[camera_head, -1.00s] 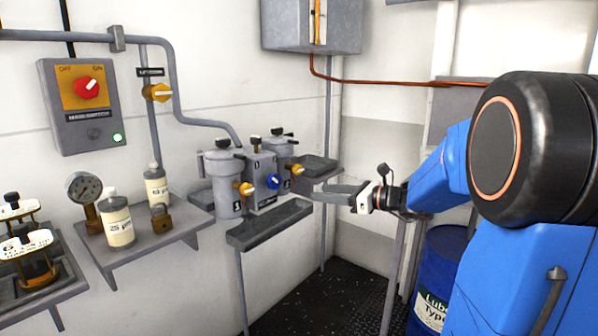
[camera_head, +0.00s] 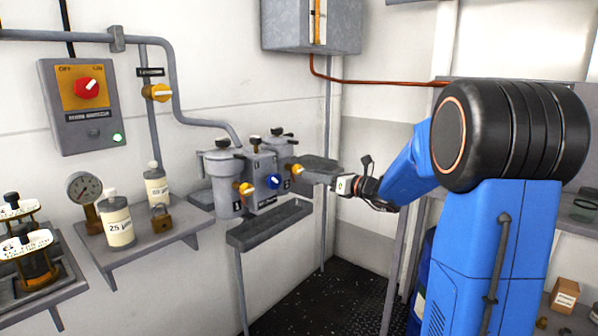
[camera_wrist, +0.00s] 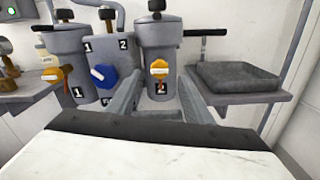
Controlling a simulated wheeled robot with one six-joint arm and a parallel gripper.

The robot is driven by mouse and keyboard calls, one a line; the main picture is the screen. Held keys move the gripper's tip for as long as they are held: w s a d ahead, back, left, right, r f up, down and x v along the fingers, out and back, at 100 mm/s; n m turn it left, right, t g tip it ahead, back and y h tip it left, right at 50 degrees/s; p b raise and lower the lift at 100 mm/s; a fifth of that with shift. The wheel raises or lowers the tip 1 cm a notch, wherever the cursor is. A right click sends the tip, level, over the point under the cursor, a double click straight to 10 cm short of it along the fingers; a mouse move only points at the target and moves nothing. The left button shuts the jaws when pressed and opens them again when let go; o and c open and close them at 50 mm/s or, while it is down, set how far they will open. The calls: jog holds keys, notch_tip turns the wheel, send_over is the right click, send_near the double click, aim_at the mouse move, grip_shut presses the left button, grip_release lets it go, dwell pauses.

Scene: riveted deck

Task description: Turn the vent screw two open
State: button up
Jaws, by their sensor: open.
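The filter housing marked 2 is a grey canister (camera_wrist: 160,50), right of the blue-knob block. It has an orange knob (camera_wrist: 159,68) low on its front and a black handle (camera_wrist: 160,12) on top. In the head view its orange knob (camera_head: 296,170) is beside my fingertips. I cannot tell by label which part is vent screw two. My gripper (camera_head: 305,165) is open and empty in front of this housing. In the wrist view its fingers (camera_wrist: 158,92) stand on either side of the housing's lower part, the orange knob framed between and above them; contact is not visible.
A blue knob (camera_wrist: 103,76) on the middle block and the housing marked 1 (camera_wrist: 72,50) with its orange knob are close on the left. A grey tray (camera_wrist: 240,78) stands close on the right. A trough (camera_head: 268,224) hangs below the housings.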

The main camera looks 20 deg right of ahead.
aim_at(299, 170)
jog(key=x, duration=0.7)
jog(key=shift+w+a, duration=0.15)
jog(key=shift+w, duration=0.1)
jog(key=shift+c, duration=0.5)
jog(key=c, duration=1)
